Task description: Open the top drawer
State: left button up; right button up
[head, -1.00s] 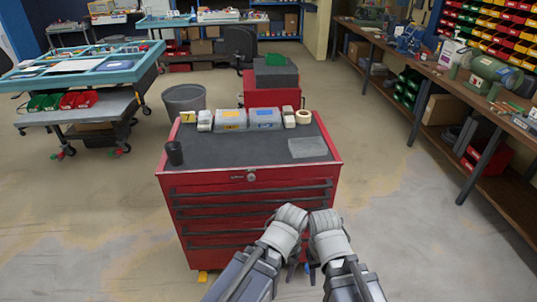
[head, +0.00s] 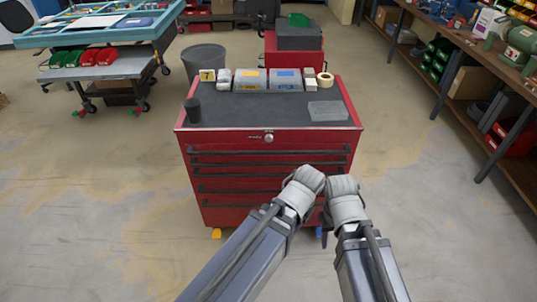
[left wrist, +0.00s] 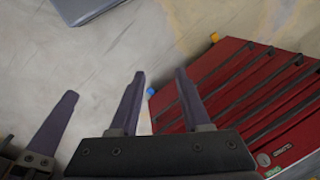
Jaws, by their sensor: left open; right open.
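The red tool cabinet (head: 232,215) stands in front of me, all its drawers shut. The top drawer (head: 225,141) has a long dark handle strip (head: 230,151) and a round lock near its middle. My left gripper shows in the left wrist view (left wrist: 160,75), open and empty, with the cabinet front beside it to the right. My right gripper (head: 323,236) is mostly hidden by its wrist in the head view, low before the cabinet's right side. One finger beside the left gripper in the left wrist view seems to belong to it. Neither gripper visibly touches the handle.
A grey waste bin (head: 205,66) stands behind left. A workbench (head: 505,95) runs along the right. The floor around the cabinet front is clear.

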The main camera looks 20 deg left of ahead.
pick_arm(q)
jog(key=w+a+f+b, duration=0.1)
jog(key=w+b, duration=0.1)
jog(key=w+a+f+t+y+b, duration=0.1)
jog(key=w+f, duration=0.1)
jog(key=w+a+f+t+y+b, duration=0.1)
jog(key=w+a+f+b, duration=0.1)
jog(key=shift+w+f+b, duration=0.2)
jog(key=shift+w+b, duration=0.1)
jog(key=shift+c, duration=0.8)
jog(key=m+t+y+b, duration=0.7)
jog(key=t+b, duration=0.5)
jog(key=b, duration=0.8)
send_near(270, 154)
jog(key=x, duration=0.3)
jog(key=shift+n, duration=0.3)
jog(key=x, duration=0.7)
jog(key=shift+w+a, duration=0.3)
grip_shut()
